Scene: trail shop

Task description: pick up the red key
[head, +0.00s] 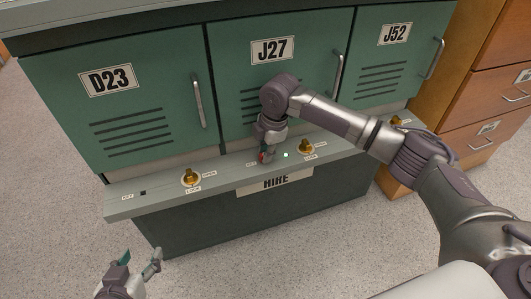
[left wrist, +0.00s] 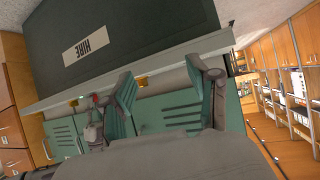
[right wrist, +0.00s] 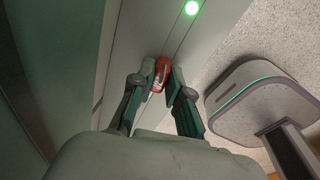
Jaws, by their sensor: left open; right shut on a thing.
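The red key (right wrist: 158,76) is between the fingertips of my right gripper (right wrist: 156,84) in the right wrist view, at the grey ledge. In the head view this gripper (head: 266,157) points down at the ledge below door J27, with a little red showing at its tip. The fingers hide most of the key, and I cannot tell whether it still touches the ledge. My left gripper (head: 139,262) is open and empty, low at the left in the head view and away from the ledge. Its spread fingers (left wrist: 162,78) also show in the left wrist view.
Green locker doors D23 (head: 108,82), J27 (head: 272,50) and J52 (head: 394,35) stand behind the ledge (head: 160,203). Brass knobs marked OPEN and LOCK (head: 190,177) rise from it. A green light spot (head: 285,155) shows beside my right gripper. Wooden drawers (head: 480,110) stand right.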

